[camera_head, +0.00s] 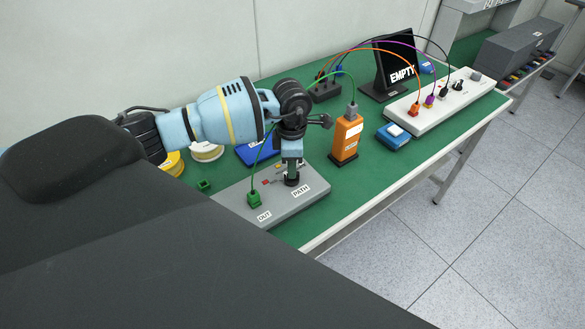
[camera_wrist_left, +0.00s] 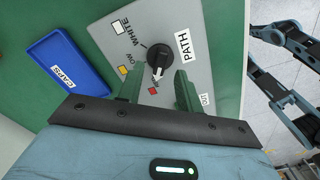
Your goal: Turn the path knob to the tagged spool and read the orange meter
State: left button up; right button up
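The grey path box (camera_head: 306,192) carries PATH and OUT labels and coloured marks. Its black path knob (camera_wrist_left: 158,56) has a pale pointer aimed toward the gripper side, near the red mark (camera_wrist_left: 153,91). My left gripper (camera_head: 292,172) is over the knob; in the wrist view its green fingers (camera_wrist_left: 159,82) are apart, with the knob beyond the gap. I cannot tell whether they touch it. The orange meter (camera_head: 346,138) stands upright right of the box; its reading is illegible. A yellow spool (camera_head: 173,164) and a white spool (camera_head: 206,151) lie behind my arm. No tag shows on either.
A blue tray (camera_wrist_left: 62,62) lies beside the box. A black screen reading EMPTY (camera_head: 397,66) and a white socket strip (camera_head: 440,104) with coloured cables stand further right. A small blue box (camera_head: 393,136) sits near the front edge. A green cable runs from box toward meter.

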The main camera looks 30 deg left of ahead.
pick_arm(q)
notch_tip(320, 180, up, 5)
jog(key=shift+f, duration=0.1)
dwell(0.7)
